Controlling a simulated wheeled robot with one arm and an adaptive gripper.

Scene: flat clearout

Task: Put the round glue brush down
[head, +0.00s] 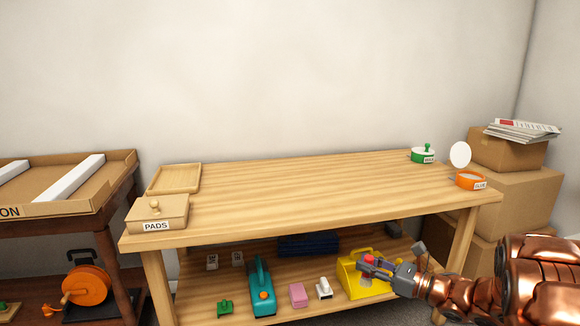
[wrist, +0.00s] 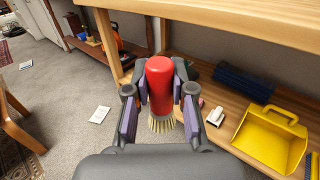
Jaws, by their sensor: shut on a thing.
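My gripper (head: 384,271) is shut on the round glue brush, in front of the workbench at the height of its lower shelf. In the wrist view the round glue brush (wrist: 160,84) has a red handle between the two fingers, with pale bristles pointing down. In the head view only a small red part of the brush (head: 368,260) shows at the fingertips. An orange round tub (head: 471,184) with a label stands at the right end of the bench top, its white lid upright behind it. A green-lidded round tub (head: 423,157) stands further back.
The wooden bench top (head: 310,190) is clear in the middle. A box labelled PADS (head: 157,214) and an empty wooden tray (head: 175,178) are at its left end. The lower shelf holds a yellow scoop-like bin (head: 352,281), a teal tool (head: 262,288) and small blocks. Cardboard boxes (head: 515,192) stand right.

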